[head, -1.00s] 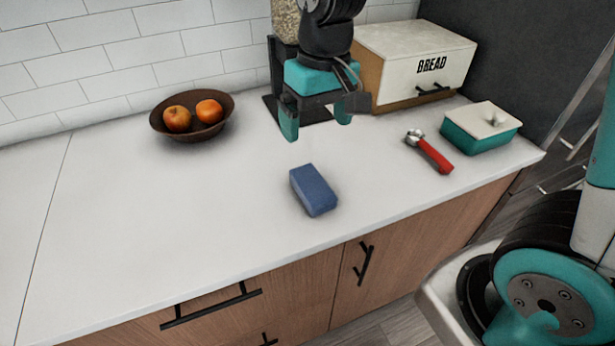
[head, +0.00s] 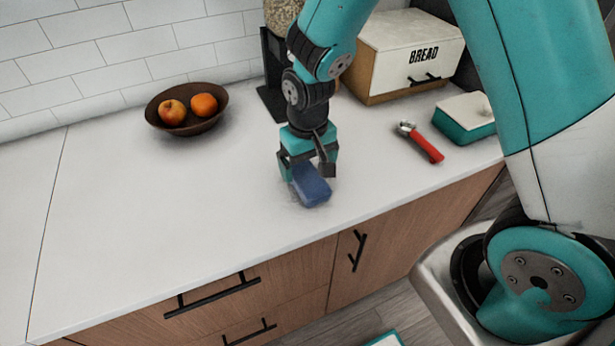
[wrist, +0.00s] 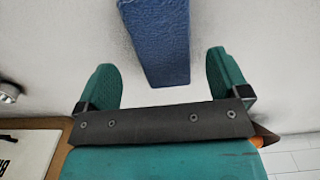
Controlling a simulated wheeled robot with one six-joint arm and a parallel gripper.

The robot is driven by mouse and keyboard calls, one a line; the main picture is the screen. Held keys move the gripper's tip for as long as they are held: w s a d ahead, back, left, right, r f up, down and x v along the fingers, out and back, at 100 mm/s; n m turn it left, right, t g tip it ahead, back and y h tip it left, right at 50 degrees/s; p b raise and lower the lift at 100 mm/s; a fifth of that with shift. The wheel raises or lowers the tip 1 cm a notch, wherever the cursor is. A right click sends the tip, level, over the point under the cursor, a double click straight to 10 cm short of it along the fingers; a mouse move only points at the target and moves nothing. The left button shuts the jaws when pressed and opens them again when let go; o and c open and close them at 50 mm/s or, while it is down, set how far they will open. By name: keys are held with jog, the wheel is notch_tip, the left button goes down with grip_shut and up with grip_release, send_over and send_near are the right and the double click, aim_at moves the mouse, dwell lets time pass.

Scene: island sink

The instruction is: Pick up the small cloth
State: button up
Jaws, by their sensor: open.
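The small cloth (head: 312,188) is a blue, folded block lying on the white counter near its front edge. My gripper (head: 306,172) is over it in the head view, and partly hides its far end. In the wrist view the cloth (wrist: 155,40) reaches down from the top edge into the space between the two teal fingers of my gripper (wrist: 162,85). The fingers are open, with a gap on each side of the cloth. I cannot tell how far above the counter the fingertips are.
A brown bowl with two fruits (head: 222,108) stands at the back left. A bread box (head: 380,73), a red-handled tool (head: 427,147) and a teal box with a white lid (head: 464,118) are to the right. The counter (head: 150,200) left of the cloth is clear.

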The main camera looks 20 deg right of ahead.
aim_at(307, 174)
notch_tip(307, 174, down, 4)
jog(key=shift+a+f+p, duration=0.1)
jog(key=shift+p, duration=0.35)
jog(key=shift+c, duration=0.4)
jog(key=c, duration=0.9)
notch_tip(307, 174, up, 20)
jog(key=shift+r+b, duration=0.1)
jog(key=shift+b, duration=0.85)
